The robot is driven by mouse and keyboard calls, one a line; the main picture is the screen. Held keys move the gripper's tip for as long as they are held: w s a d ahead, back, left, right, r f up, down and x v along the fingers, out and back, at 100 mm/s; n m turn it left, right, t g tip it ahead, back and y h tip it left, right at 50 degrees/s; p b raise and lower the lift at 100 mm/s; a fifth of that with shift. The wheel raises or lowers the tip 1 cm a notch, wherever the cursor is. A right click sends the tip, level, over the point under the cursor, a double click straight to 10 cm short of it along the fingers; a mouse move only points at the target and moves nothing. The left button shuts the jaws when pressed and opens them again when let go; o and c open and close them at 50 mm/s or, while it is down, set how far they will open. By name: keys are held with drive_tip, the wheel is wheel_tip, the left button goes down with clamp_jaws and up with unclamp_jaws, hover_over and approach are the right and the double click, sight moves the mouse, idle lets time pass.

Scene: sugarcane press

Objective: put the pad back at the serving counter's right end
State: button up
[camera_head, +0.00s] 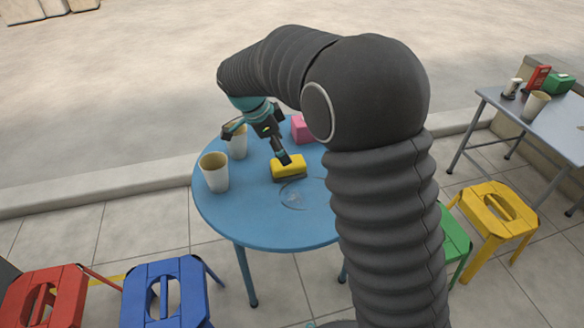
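A yellow pad with a dark underside (289,167) lies on the round blue table (250,228). My gripper (259,146) is over the table, just behind and left of the pad. Its fingers are spread apart with nothing seen between them. One fingertip overlaps the pad's upper left edge in the picture; I cannot tell whether it touches. The grey counter (556,134) stands at the far right; its right end is cut off by the picture edge.
Two beige cups, one in front (214,173) and one behind (238,142), stand left of the pad. A pink box (301,129) stands behind it. A clear wet-looking patch (293,194) lies in front. Red, blue (166,292), green and yellow (495,215) stools surround the table.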

sight(288, 168)
drive_tip(key=shift+s+x, duration=0.15)
drive_tip(key=shift+x, duration=1.35)
drive_tip(key=shift+s+x, duration=0.15)
drive_tip(key=shift+x, duration=1.4)
drive_tip(key=shift+a+f, duration=0.1)
drive_tip(key=shift+a, duration=0.1)
drive_tip(key=c, duration=1.4)
drive_tip(key=shift+o, duration=0.2)
